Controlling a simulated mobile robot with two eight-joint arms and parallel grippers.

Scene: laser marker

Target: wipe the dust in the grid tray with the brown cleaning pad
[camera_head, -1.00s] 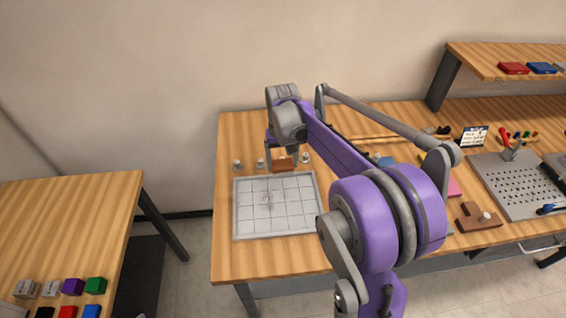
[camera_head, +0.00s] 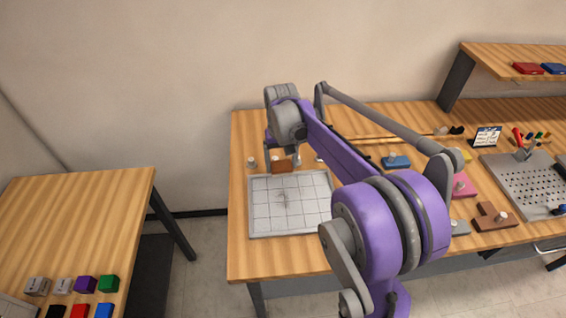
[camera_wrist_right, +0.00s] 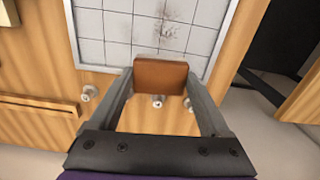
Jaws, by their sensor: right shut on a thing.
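The brown cleaning pad (camera_head: 283,166) is held upright by my right gripper (camera_head: 283,150), just behind the far edge of the grid tray (camera_head: 253,236). In the right wrist view, the pad (camera_wrist_right: 160,77) sits between the two fingertips (camera_wrist_right: 160,84) and overlaps the rim of the tray (camera_wrist_right: 75,40). I cannot tell whether it touches the tray. The tray has a white gridded floor and a grey rim. Dark dust (camera_head: 284,196) smudges its middle, and it also shows in the right wrist view (camera_wrist_right: 170,36). My left gripper is not in view.
Small pegs (camera_head: 252,163) stand on the wooden table behind the tray. To the right are a blue block (camera_head: 397,162), a brown block (camera_head: 495,220) and a perforated plate (camera_head: 520,185). A side table (camera_head: 70,215) with coloured cubes stands at the left, across a gap.

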